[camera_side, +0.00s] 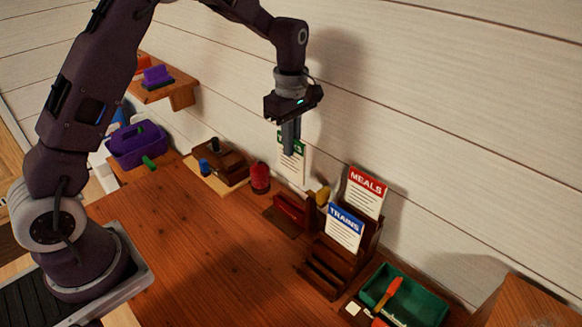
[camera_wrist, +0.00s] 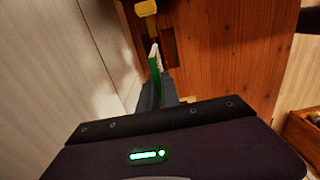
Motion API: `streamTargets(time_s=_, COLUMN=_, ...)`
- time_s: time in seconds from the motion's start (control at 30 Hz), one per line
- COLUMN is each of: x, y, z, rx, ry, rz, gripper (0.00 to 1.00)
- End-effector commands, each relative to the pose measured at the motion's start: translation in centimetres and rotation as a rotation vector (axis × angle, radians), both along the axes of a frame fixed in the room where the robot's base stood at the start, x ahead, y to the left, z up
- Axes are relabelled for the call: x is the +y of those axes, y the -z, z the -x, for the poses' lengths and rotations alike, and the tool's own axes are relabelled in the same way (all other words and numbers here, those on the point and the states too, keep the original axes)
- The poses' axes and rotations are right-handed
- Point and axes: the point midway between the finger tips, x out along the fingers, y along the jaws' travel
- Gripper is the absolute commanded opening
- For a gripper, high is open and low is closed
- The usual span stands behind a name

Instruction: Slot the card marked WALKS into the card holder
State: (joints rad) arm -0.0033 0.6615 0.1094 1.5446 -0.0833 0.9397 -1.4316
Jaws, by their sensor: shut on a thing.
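My gripper (camera_side: 289,150) is shut on a white card with a green header (camera_side: 292,166) and holds it upright near the wall. The fingers cover most of the header word, so I cannot read it in full. In the wrist view the card (camera_wrist: 156,60) shows nearly edge-on between the fingers (camera_wrist: 160,92). The card holder (camera_side: 325,270) is a dark wooden stepped stand to the right of my gripper. A red MEALS card (camera_side: 365,194) stands in its back and a blue TRAINS card (camera_side: 344,229) stands lower in front. Its front steps look bare.
A dark red block (camera_side: 291,212) and a yellow object (camera_side: 322,195) sit left of the holder. A green tray (camera_side: 432,303) is at its right. A red cylinder (camera_side: 260,178), a wooden box and a purple caddy (camera_side: 137,148) stand further left. The front tabletop is clear.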

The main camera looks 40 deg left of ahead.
Motion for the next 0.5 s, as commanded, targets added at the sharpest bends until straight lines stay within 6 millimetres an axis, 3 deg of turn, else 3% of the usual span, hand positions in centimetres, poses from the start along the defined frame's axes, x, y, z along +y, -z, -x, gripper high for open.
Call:
streamTargets(time_s=0.2, x=0.0, y=-3.8, z=-0.1, rx=-0.003, ry=0.0, rz=0.0, gripper=0.0)
streamTargets(time_s=0.5, x=0.0, y=-6.0, z=-0.1, rx=-0.003, ry=-0.001, rz=0.0, gripper=0.0)
